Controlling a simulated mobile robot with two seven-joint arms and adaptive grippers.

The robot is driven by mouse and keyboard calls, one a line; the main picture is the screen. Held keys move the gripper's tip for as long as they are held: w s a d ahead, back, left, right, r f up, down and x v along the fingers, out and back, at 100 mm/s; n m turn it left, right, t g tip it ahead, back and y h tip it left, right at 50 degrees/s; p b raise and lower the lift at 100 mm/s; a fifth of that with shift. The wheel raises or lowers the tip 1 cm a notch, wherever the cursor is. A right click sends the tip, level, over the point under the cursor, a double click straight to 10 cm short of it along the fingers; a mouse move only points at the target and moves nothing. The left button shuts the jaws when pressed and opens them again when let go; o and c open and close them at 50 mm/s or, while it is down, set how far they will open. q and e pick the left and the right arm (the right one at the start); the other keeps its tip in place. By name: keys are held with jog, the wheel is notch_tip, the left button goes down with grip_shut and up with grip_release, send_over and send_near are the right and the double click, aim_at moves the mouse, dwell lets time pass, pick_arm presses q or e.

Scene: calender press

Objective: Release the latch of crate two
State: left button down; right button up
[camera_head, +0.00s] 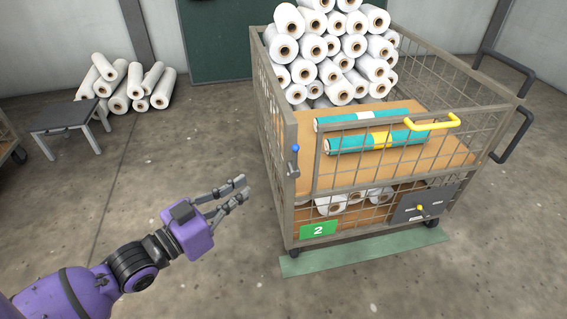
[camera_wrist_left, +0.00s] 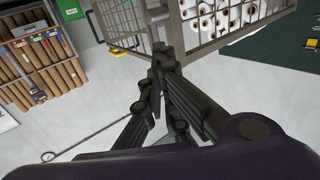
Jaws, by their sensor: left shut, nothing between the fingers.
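Crate two (camera_head: 420,57) is a wire-mesh cart on wheels with a green plate (camera_head: 318,230) marked 2 at its lower front left. A latch with a blue knob (camera_head: 295,148) sits on the front left corner post. A yellow handle (camera_head: 432,122) is on the top of the front gate. My left gripper (camera_head: 243,188) is to the left of the latch, apart from it, shut and empty. In the left wrist view the shut fingers (camera_wrist_left: 160,62) point toward the mesh of the crate (camera_wrist_left: 128,22). My right gripper is not in view.
White rolls (camera_head: 340,55) are piled in the back of the crate, and teal rolls (camera_head: 375,140) lie on its shelf. A small grey table (camera_head: 62,115) and more rolls (camera_head: 135,85) stand at the back left. The floor between is clear.

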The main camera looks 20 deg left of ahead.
aim_at(294, 159)
pick_arm(q)
jog(key=b+x, duration=0.4)
jog(key=x, duration=0.9)
jog(key=shift+w, duration=0.25)
jog(key=shift+d+r, duration=0.1)
